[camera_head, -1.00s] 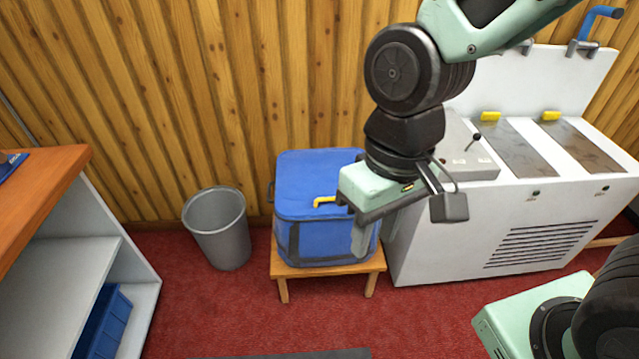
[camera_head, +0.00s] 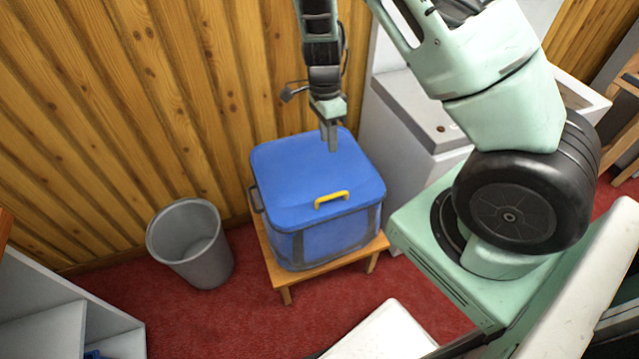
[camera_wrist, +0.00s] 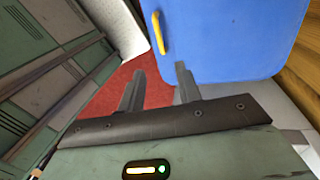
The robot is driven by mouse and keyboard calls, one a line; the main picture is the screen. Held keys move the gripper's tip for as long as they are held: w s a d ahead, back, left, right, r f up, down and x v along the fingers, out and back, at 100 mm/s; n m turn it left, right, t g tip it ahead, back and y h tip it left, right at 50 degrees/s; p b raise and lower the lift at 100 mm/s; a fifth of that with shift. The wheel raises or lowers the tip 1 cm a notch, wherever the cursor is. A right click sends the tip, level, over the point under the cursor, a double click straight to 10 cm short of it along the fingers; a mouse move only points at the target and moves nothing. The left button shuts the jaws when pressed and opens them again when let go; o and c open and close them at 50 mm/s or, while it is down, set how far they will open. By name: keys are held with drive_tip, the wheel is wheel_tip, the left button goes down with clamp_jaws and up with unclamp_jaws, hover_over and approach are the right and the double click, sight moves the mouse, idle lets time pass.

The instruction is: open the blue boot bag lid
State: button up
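The blue boot bag (camera_head: 325,238) stands upright on a small wooden stool, and its blue lid (camera_head: 300,175) is shut flat. A yellow handle (camera_head: 331,199) sits at the lid's front edge. My gripper (camera_head: 331,138) points down over the back right part of the lid, away from the handle. In the wrist view my gripper (camera_wrist: 158,85) shows two fingers apart with nothing between them. The lid (camera_wrist: 225,35) and the yellow handle (camera_wrist: 158,34) are beyond the fingertips there. I cannot tell how high the fingers are above the lid.
The wooden stool (camera_head: 283,278) stands on red carpet by the wood-panelled wall. A grey bin (camera_head: 192,245) is to its left, and a white cabinet (camera_head: 408,110) is close on its right. White shelving (camera_head: 60,325) is at lower left.

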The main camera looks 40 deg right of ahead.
sight(332, 195)
drive_tip(key=s+f, duration=0.1)
drive_tip(key=f, duration=0.4)
drive_tip(key=s+f, duration=0.1)
drive_tip(key=f, duration=0.5)
drive_tip(key=s+a+f+b, duration=0.1)
drive_tip(key=f, duration=0.4)
drive_tip(key=shift+s+f, duration=0.15)
drive_tip(key=shift+f, duration=0.05)
drive_tip(key=shift+r, duration=0.1)
clamp_jaws()
